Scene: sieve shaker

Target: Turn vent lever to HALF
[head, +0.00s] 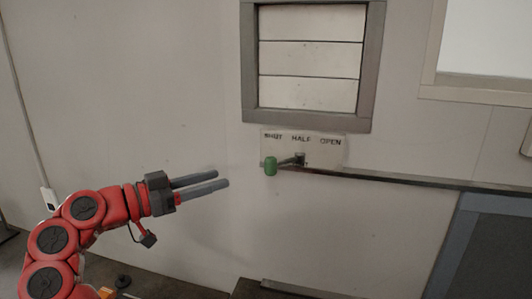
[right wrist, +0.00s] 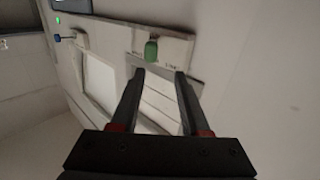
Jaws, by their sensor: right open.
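The vent lever's green knob (head: 270,166) sits at the left end of a short dark arm on the white label plate (head: 325,155). The plate reads SHUT, HALF and OPEN from left to right. The knob is below SHUT, and the lever arm runs right to its pivot (head: 300,159). My right gripper (head: 222,179) is open and empty, left of the knob and apart from it, with its fingers pointing toward it. In the right wrist view the green knob (right wrist: 151,50) shows just beyond and between the fingertips (right wrist: 160,74). My left gripper is not in view.
The slatted vent (head: 311,60) in its grey frame is on the wall above the plate. A dark rail (head: 400,180) runs right from the plate, toward a blue-grey panel (head: 485,245). The wall around the gripper is clear.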

